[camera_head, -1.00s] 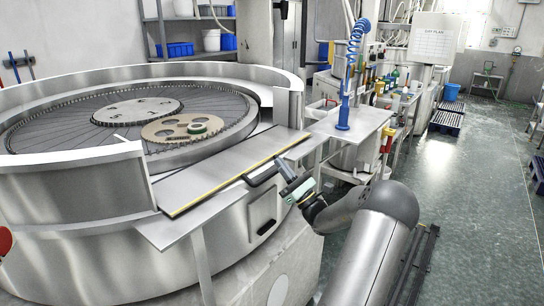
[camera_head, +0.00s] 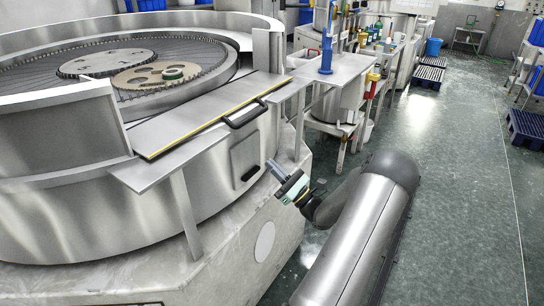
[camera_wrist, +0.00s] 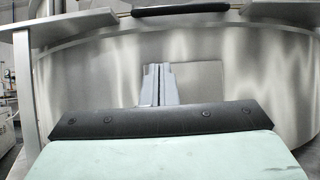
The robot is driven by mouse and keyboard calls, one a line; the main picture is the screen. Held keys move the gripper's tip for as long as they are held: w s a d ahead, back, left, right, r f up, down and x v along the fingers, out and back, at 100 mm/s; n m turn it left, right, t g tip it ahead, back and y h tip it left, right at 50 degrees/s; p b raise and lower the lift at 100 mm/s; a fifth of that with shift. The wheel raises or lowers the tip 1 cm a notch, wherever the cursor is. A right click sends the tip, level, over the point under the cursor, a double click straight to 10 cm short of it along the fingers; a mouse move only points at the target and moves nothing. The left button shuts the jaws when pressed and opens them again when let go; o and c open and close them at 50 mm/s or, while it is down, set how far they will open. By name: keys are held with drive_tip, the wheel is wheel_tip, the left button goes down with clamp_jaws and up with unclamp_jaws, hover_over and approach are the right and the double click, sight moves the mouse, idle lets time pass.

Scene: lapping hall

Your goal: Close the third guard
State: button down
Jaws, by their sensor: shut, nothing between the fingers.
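A flat grey metal guard panel (camera_head: 205,115) with a yellow-striped edge and a black bar handle (camera_head: 245,115) lies folded outward, about level, in the gap of the round machine's wall. No number shows on it. My gripper (camera_head: 275,168) is shut and empty, below the handle and apart from it, in front of the machine's side. In the wrist view the closed fingers (camera_wrist: 158,85) point at the curved metal side, in front of a grey rectangular plate (camera_wrist: 200,82). The handle (camera_wrist: 180,9) shows at the top edge there, above the fingers.
The machine's raised wall (camera_head: 62,125) stands left of the panel. A metal shelf (camera_head: 165,168) on a post (camera_head: 186,215) sits below it. A side table with a blue stand (camera_head: 326,50) is behind. The green floor (camera_head: 450,180) at right is clear.

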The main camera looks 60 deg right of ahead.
drive_tip(key=w+r+p, duration=0.2)
drive_tip(key=w+r, duration=0.6)
drive_tip(key=r, duration=0.1)
drive_tip(key=shift+a, duration=0.15)
